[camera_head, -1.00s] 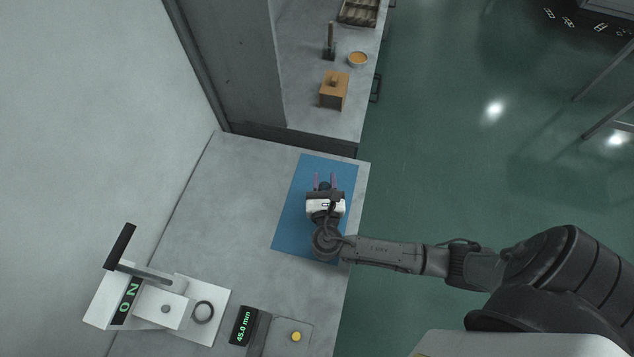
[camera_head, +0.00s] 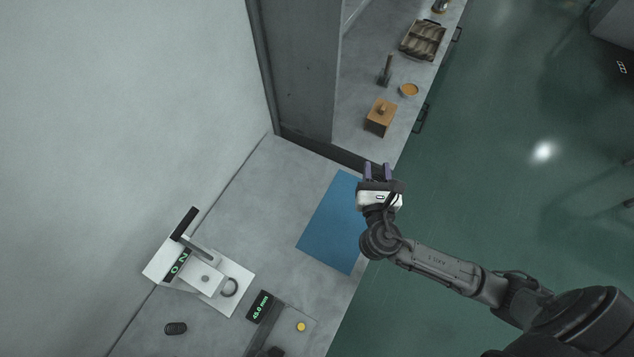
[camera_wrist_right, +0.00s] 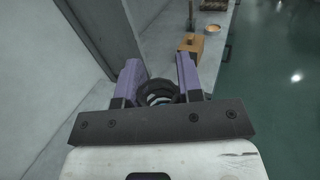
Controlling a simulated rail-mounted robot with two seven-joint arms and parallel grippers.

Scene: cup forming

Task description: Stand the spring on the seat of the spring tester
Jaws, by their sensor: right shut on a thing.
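My right gripper (camera_head: 377,172) is over the blue mat's right side, near the table edge, in the head view. In the right wrist view its purple fingers (camera_wrist_right: 159,80) are shut on a dark coiled spring (camera_wrist_right: 158,94). The gripper hides most of the spring in the head view. The spring tester (camera_head: 205,279) stands at the lower left, white with a black handle and a display reading 0 N. A dark ring, apparently its seat (camera_head: 229,287), lies on its white base, with nothing standing on it. My left gripper is not in view.
A blue mat (camera_head: 330,225) lies on the table. A gauge reading 45.0 mm (camera_head: 260,306) and a plate with a yellow button (camera_head: 301,327) are at the front. A small dark object (camera_head: 176,328) lies lower left. A wooden block (camera_head: 380,118) and bowl (camera_head: 409,90) stand beyond a wall.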

